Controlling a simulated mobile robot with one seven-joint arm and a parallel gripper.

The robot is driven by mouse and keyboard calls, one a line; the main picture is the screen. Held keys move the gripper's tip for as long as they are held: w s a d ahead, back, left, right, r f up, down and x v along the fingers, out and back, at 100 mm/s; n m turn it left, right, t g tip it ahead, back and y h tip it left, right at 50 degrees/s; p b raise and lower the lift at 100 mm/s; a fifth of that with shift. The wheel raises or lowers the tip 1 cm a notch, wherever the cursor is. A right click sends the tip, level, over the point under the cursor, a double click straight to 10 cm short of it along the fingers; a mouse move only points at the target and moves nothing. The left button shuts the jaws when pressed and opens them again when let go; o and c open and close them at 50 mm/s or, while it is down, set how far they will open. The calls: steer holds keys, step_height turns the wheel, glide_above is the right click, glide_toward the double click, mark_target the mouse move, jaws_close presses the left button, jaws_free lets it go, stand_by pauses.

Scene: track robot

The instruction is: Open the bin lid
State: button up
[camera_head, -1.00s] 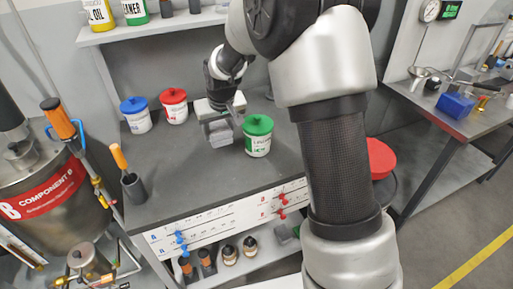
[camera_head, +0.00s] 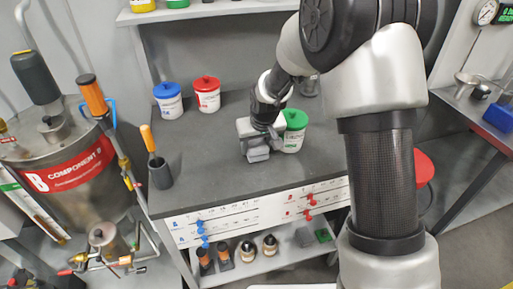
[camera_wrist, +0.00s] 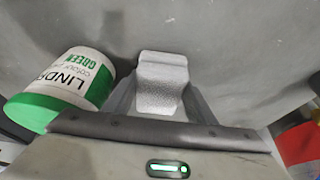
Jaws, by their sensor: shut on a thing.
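A red round top (camera_head: 424,168), possibly the bin's lid, shows beyond the bench's right end. My arm hides most of it, and whether it is open cannot be told. My gripper (camera_head: 258,148) is low over the grey bench, well left of the red top. Whether the block touches the bench cannot be told. A green-lidded tub (camera_head: 293,138) stands close on the gripper's right; it also shows at the left of the wrist view (camera_wrist: 75,85).
Blue-lidded (camera_head: 168,105) and red-lidded (camera_head: 207,97) tubs stand at the bench's back left. A dark cup with an orange-handled tool (camera_head: 160,175) is at its left edge. The bench's front middle is clear. A metal tank (camera_head: 75,175) stands left, and another table (camera_head: 490,125) right.

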steer(key=shift+f, duration=0.2)
steer(key=shift+f, duration=0.15)
steer(key=o, duration=1.3)
